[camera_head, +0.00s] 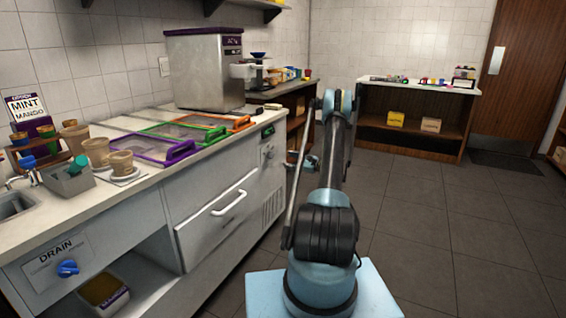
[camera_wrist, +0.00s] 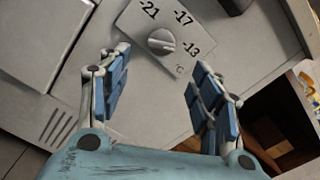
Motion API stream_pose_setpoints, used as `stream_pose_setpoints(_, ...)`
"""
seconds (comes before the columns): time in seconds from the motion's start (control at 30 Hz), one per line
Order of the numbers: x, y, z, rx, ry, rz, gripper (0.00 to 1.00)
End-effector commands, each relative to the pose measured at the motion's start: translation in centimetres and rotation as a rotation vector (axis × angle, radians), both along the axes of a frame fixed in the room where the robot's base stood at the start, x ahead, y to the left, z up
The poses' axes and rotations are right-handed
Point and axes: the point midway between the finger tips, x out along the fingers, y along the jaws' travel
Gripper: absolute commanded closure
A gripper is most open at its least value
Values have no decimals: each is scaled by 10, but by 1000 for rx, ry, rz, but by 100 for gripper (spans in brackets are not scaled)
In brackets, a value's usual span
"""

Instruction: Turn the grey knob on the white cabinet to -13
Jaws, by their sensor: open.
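The grey knob (camera_wrist: 161,42) sits on a pale dial plate marked -21, -17 and -13 with a °C sign, on the front of the white cabinet (camera_head: 188,196). The -13 mark is at the right of the knob in the wrist view. I cannot tell for sure which mark the knob points to. My gripper (camera_wrist: 158,76) is open and faces the panel. Its blue-padded fingers are spread, and the knob shows between and beyond their tips, apart from them. In the head view, my gripper (camera_head: 303,163) is small, near the cabinet's right end.
A drawer with a white handle (camera_head: 228,203) and a blue DRAIN knob (camera_head: 68,268) are further left on the cabinet. Framed topping wells, cups and a steel machine (camera_head: 205,68) stand on the counter. The tiled floor (camera_head: 440,215) on the right is clear.

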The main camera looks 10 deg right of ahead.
Motion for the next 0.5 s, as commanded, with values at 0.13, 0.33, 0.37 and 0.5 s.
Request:
stream_pose_setpoints(0.13, -8, -11, 0, 0, 0, 0, 42)
stream_pose_setpoints(0.33, -11, -15, 0, 0, 0, 0, 42)
stream_pose_setpoints(0.37, -11, -15, 0, 0, 0, 0, 42)
stream_pose_setpoints(0.5, -11, -15, 0, 0, 0, 0, 42)
